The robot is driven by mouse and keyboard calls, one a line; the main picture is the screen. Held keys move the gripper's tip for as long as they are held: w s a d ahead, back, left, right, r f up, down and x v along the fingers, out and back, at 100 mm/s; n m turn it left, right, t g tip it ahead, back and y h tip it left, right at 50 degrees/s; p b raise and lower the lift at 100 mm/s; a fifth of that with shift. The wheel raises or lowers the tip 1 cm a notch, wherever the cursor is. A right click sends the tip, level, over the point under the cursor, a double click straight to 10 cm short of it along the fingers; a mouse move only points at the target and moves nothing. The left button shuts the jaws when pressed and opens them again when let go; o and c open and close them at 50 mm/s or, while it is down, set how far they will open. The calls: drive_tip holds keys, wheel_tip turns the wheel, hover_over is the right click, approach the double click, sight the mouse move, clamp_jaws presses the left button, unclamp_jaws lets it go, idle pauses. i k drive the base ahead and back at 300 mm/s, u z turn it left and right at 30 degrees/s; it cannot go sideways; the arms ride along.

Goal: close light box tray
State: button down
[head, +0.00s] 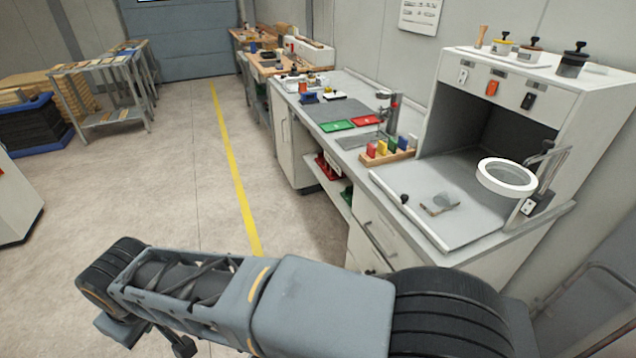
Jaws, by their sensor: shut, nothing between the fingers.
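The light box (590,100) is a white cabinet with a dark open front, on the bench at the right. Its pale grey tray (465,225) sticks out in front of the opening, so it stands pulled out. A white front rim and a dark round knob (405,198) are at its left edge. A small clear and brownish piece (440,204) lies on the tray. My arm crosses the bottom of the view, apart from the tray. My gripper cannot be made out; it seems hidden behind the arm or out of frame.
A white ring magnifier (507,177) on a jointed arm overhangs the tray's right side. A wooden block with coloured pieces (388,152) stands just behind the tray. A drawer handle (378,243) is below. The floor left of the bench is clear.

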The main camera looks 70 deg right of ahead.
sight(481, 212)
drive_tip(key=u, duration=0.3)
drive_tip(key=k, duration=0.7)
drive_tip(key=z, duration=1.35)
drive_tip(key=i, duration=0.5)
drive_tip(key=u, duration=0.05)
